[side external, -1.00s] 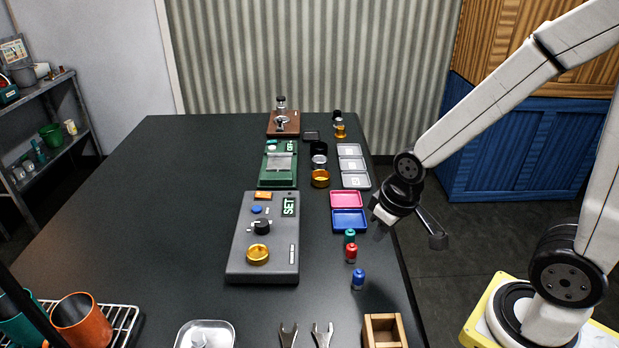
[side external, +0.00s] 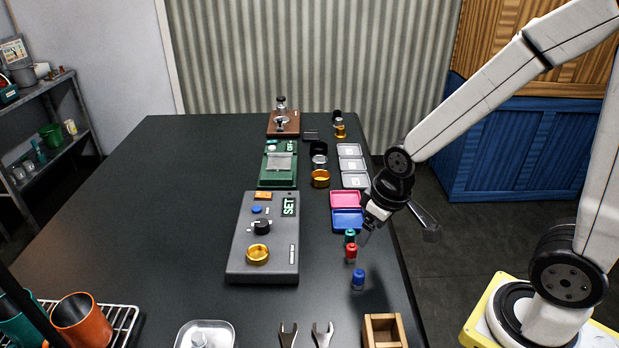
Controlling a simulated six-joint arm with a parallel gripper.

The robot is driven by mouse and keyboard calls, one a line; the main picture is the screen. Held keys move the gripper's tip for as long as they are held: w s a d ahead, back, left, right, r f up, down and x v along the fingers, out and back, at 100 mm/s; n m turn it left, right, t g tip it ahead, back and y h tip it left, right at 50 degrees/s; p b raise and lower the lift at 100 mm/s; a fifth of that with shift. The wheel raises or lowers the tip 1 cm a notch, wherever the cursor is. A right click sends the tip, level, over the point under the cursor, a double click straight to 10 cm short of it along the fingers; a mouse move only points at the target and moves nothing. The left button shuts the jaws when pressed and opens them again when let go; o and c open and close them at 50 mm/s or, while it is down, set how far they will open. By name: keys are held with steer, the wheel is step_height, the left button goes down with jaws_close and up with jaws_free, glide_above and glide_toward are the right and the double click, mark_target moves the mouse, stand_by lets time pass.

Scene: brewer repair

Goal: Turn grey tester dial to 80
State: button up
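The grey tester (side external: 264,268) lies on the dark table, left of my arm. It has a black dial knob (side external: 262,227) in its middle, a gold ring cup (side external: 257,254) below, a blue button (side external: 257,210), an orange label and a small green display (side external: 289,206) that appears to read SET. The dial's markings are too small to read. My gripper (side external: 364,236) is at the table's right edge, above and beside the small bottles and the blue tray, apart from the tester. Its fingers are thin and blurred, so I cannot tell whether they are open.
Green, red (side external: 351,253) and blue (side external: 358,279) small bottles stand right of the tester. Pink and blue (side external: 345,219) trays lie behind them. A green scale (side external: 278,178) stands beyond the tester. A wooden box (side external: 384,331) and wrenches lie in front.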

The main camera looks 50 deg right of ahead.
steer(key=w+a+r+n+g, duration=0.1)
steer(key=w+a+n, duration=0.15)
steer(key=w, duration=0.25)
steer(key=w+a+r+n, duration=0.1)
steer(key=w+n, duration=0.3)
steer(key=w, duration=0.2)
steer(key=r+n+g, duration=0.1)
steer(key=n+g, duration=0.1)
steer(key=n, duration=0.5)
glide_above(261, 222)
steer(key=d, duration=0.1)
steer(key=shift+s, duration=0.4)
steer(key=shift+w+a+n, duration=0.5)
steer(key=shift+w+n, duration=0.05)
steer(key=shift+n, duration=0.2)
steer(key=shift+s+f, duration=0.2)
steer(key=shift+f, duration=3.65)
jaws_close()
